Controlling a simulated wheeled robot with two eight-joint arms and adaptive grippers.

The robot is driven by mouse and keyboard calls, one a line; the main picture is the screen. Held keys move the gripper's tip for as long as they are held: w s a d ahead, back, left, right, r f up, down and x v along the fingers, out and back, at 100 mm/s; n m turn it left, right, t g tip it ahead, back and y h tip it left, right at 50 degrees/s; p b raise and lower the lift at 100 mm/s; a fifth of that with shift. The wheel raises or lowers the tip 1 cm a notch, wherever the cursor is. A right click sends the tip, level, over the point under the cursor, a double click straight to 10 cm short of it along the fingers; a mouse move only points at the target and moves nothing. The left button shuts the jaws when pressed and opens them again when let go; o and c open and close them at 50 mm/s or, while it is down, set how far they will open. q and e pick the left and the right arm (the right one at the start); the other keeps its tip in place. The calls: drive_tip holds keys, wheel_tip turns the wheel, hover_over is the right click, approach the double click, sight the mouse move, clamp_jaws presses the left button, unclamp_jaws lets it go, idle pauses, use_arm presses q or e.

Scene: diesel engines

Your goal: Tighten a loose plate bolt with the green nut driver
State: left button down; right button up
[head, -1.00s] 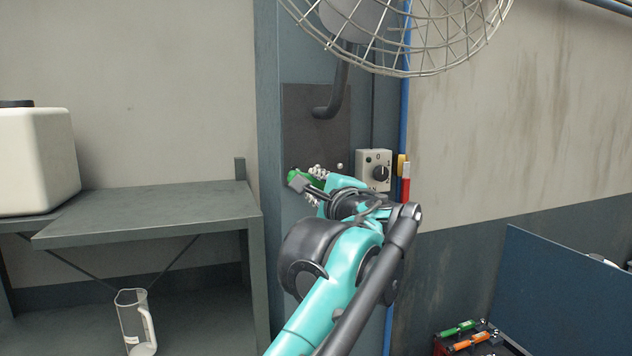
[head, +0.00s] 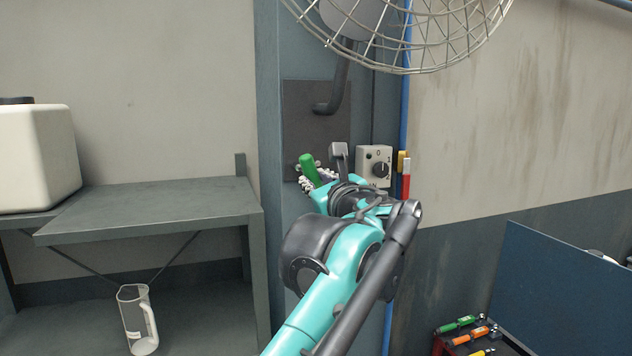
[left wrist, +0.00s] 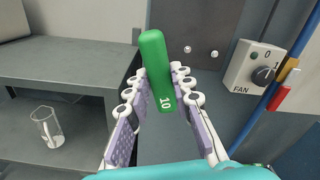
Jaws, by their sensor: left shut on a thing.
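My left gripper (head: 322,177) is shut on the green nut driver (head: 308,168), in front of the lower part of the dark plate (head: 302,118) on the grey column. In the left wrist view the driver's green handle (left wrist: 156,62), marked 10, stands tilted between the two white-and-grey fingers of the left gripper (left wrist: 165,105). Its shaft and socket are not clearly seen. Two round bolt heads show on the plate there, a left one (left wrist: 187,49) and a right one (left wrist: 214,54). I cannot tell which is loose. My right gripper is not in view.
A fan switch box (head: 375,168) sits right of the plate, with a blue pipe (head: 405,110) beyond it. A wire fan cage (head: 440,35) hangs above. A grey shelf (head: 150,212) stands left. A tool tray (head: 440,345) with coloured-handled tools is at lower right.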

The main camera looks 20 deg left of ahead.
use_arm(q)
drive_tip(key=shift+w+a, duration=0.1)
idle(0.3)
drive_tip(key=shift+s+d, duration=0.35)
drive_tip(key=shift+s, duration=0.15)
